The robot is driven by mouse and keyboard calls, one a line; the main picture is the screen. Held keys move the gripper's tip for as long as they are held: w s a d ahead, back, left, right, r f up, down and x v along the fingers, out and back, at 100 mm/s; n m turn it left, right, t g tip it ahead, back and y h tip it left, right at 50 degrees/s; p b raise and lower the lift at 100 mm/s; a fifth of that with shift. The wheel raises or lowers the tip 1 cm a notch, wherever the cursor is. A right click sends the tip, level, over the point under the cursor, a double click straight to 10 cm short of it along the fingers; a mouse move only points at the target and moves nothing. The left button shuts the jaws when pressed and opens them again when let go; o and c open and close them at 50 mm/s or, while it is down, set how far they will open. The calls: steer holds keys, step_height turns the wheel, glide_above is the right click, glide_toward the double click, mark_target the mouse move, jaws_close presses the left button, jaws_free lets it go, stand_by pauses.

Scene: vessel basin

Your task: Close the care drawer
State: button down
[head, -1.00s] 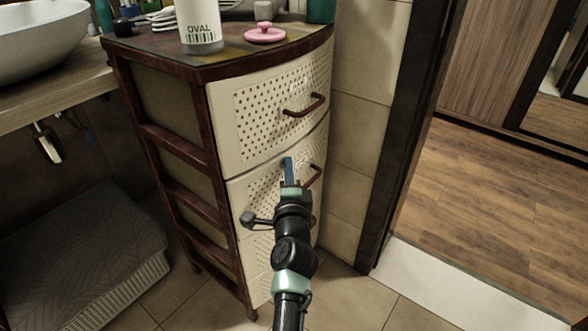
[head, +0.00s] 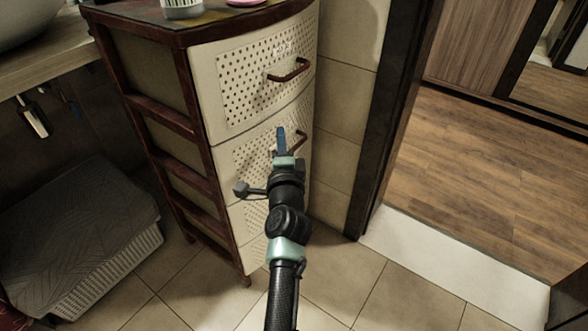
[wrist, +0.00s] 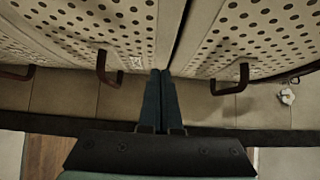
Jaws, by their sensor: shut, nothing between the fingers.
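A drawer unit with a dark red-brown frame (head: 160,115) and cream perforated fronts stands left of centre in the head view. Its top drawer (head: 240,90) has a brown bar handle (head: 289,70) and small pale, unreadable lettering. The second drawer (head: 232,182) is partly hidden by my arm. The fronts look about flush; which is the care drawer I cannot tell. My gripper (head: 282,142) is shut and empty in front of the second drawer, beside its handle (head: 298,146). In the wrist view my shut fingers (wrist: 161,74) point at the seam between two fronts; contact is unclear.
A basin counter (head: 45,72) is at the left, with a woven basket under a grey cloth (head: 75,235) below. A tiled wall (head: 342,100) and dark door frame (head: 385,120) stand close right of the drawers. Tiled floor (head: 400,290) in front is clear.

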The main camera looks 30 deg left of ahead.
steer(key=d+p+v, duration=0.1)
steer(key=p+v, duration=0.1)
steer(key=v, duration=0.8)
steer(key=shift+d, duration=0.25)
